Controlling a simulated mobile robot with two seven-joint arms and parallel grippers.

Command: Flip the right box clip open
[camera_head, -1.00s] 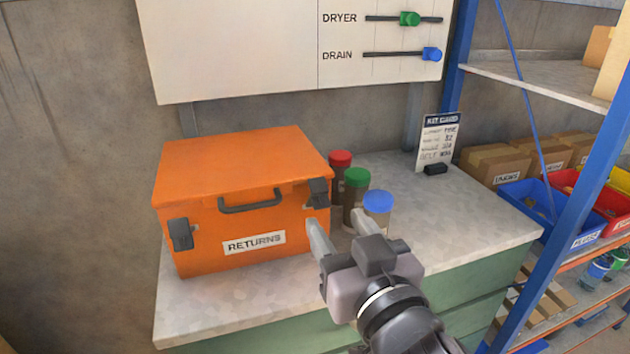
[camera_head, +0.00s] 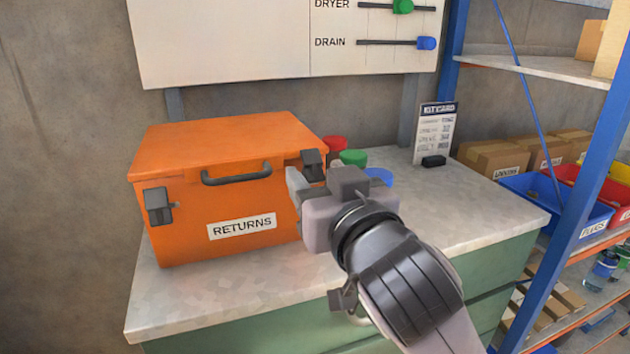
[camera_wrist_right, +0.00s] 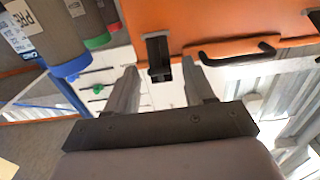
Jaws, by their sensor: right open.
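The orange RETURNS box (camera_head: 240,190) stands on the bench with its lid down. Its right clip (camera_head: 312,162) is a dark piece at the front right of the lid edge. My right gripper (camera_head: 294,186) is open just in front of the clip and partly covers its lower part. In the right wrist view the clip (camera_wrist_right: 158,50) shows between and just beyond the two open fingers (camera_wrist_right: 163,78). I cannot tell whether the fingers touch it. The left clip (camera_head: 158,205) lies against the box front. My left gripper is not in view.
Jars with red (camera_head: 334,146), green (camera_head: 353,157) and blue (camera_head: 378,177) lids stand close to the right of the box, partly behind my gripper. A kit card (camera_head: 434,130) stands farther back. The bench top (camera_head: 470,205) is clear at the right.

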